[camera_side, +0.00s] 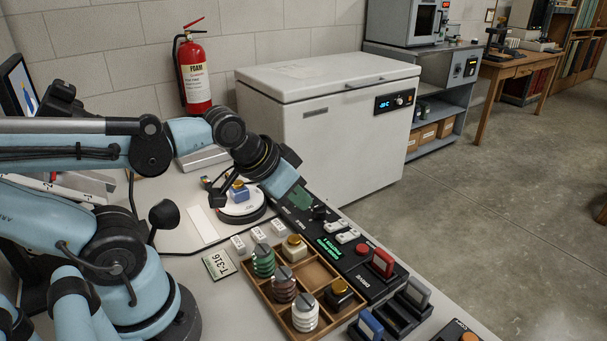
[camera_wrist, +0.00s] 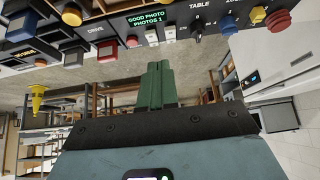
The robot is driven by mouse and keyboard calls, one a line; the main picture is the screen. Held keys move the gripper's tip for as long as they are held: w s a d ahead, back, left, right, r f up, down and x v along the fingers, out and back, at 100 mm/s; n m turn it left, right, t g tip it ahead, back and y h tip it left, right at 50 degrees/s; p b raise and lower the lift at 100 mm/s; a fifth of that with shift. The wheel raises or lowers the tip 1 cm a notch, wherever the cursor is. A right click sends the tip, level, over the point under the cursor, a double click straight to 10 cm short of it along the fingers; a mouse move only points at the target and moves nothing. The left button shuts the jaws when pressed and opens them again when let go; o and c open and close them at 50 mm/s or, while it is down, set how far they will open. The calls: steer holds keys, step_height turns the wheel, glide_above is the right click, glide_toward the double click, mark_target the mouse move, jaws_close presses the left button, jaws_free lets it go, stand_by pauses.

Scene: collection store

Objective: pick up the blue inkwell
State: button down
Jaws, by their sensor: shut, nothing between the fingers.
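The blue inkwell (camera_side: 239,191), a small blue block with a yellow top, stands upright on the round white turntable (camera_side: 238,207). My gripper (camera_side: 301,201) is to the right of the turntable, over the far end of the black control panel (camera_side: 322,228). Its green fingers are together with nothing between them. The inkwell is apart from the fingers. In the wrist view the shut green fingers (camera_wrist: 160,84) point up toward the panel, and I cannot make out the inkwell there.
A wooden tray (camera_side: 272,293) with striped jars and yellow-topped inkwells stands in front of the turntable; some compartments are empty. A T-316 card (camera_side: 219,263) and small labels lie beside it. A white chest freezer (camera_side: 335,150) stands behind. A red extinguisher (camera_side: 195,75) hangs on the wall.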

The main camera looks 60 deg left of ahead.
steer(key=c, duration=1.8)
jaws_free()
steer(key=o, duration=1.3)
steer(key=r+g, duration=0.2)
steer(key=g, duration=0.5)
glide_above(238, 183)
steer(key=shift+a+f, duration=0.1)
steer(key=shift+f, duration=5.5)
